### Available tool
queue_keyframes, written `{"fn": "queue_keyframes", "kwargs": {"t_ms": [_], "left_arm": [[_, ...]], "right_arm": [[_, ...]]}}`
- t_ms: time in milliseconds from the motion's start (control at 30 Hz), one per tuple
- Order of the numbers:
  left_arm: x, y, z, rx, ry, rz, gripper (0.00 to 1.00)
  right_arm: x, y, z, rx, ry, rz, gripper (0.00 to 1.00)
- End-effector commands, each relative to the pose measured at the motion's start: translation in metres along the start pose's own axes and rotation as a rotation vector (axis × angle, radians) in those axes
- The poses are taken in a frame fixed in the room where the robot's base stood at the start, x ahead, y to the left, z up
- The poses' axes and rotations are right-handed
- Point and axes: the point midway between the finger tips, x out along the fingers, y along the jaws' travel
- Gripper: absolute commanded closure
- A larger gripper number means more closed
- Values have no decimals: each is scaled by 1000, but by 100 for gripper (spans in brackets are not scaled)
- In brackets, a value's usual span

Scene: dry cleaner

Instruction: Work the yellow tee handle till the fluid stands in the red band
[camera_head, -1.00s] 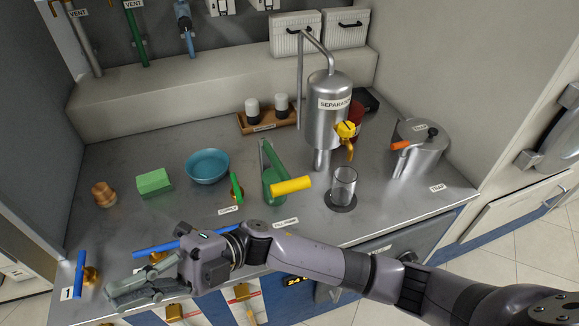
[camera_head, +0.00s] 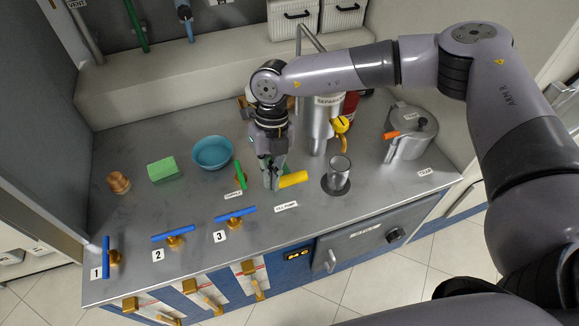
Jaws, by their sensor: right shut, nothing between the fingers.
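The yellow tee handle (camera_head: 293,179) belongs to the pump labelled like "FILL PUMP" near the middle of the counter. My right gripper (camera_head: 271,184) points down at the handle's left end, shut and empty. It hides most of the green pump body, and I cannot tell whether it touches the handle. A clear glass cylinder (camera_head: 340,170) stands upright on a dark round base right of the handle. I cannot make out a fluid level or a red band on it. My left gripper is out of view.
The steel separator (camera_head: 318,132) with a yellow tap (camera_head: 341,124) stands behind the glass, partly hidden by my arm. A lidded trap pot (camera_head: 410,138) is at right. A blue bowl (camera_head: 212,152), a green block (camera_head: 163,169) and blue valve handles (camera_head: 235,215) lie left.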

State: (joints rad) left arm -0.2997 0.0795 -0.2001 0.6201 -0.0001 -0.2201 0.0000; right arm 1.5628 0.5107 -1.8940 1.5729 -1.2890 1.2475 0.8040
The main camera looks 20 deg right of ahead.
Motion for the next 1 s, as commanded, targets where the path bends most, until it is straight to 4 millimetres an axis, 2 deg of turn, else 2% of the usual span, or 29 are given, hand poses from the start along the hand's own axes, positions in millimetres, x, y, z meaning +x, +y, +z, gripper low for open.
{"fn": "queue_keyframes", "kwargs": {"t_ms": [33, 100, 200, 333, 767, 1000], "left_arm": [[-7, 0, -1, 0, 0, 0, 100], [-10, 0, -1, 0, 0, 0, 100], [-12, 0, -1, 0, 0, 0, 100], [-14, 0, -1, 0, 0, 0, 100], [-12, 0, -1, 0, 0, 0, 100], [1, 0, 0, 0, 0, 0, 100]], "right_arm": [[-16, -13, 6, 21, -30, -41, 100], [-28, -29, 13, 46, -61, -88, 100], [-41, -45, 20, 74, -93, -134, 100], [-49, -55, 24, 91, -114, -162, 100], [-47, -57, 25, 93, -117, -166, 100], [-23, -61, 28, 93, -116, -166, 100]]}}
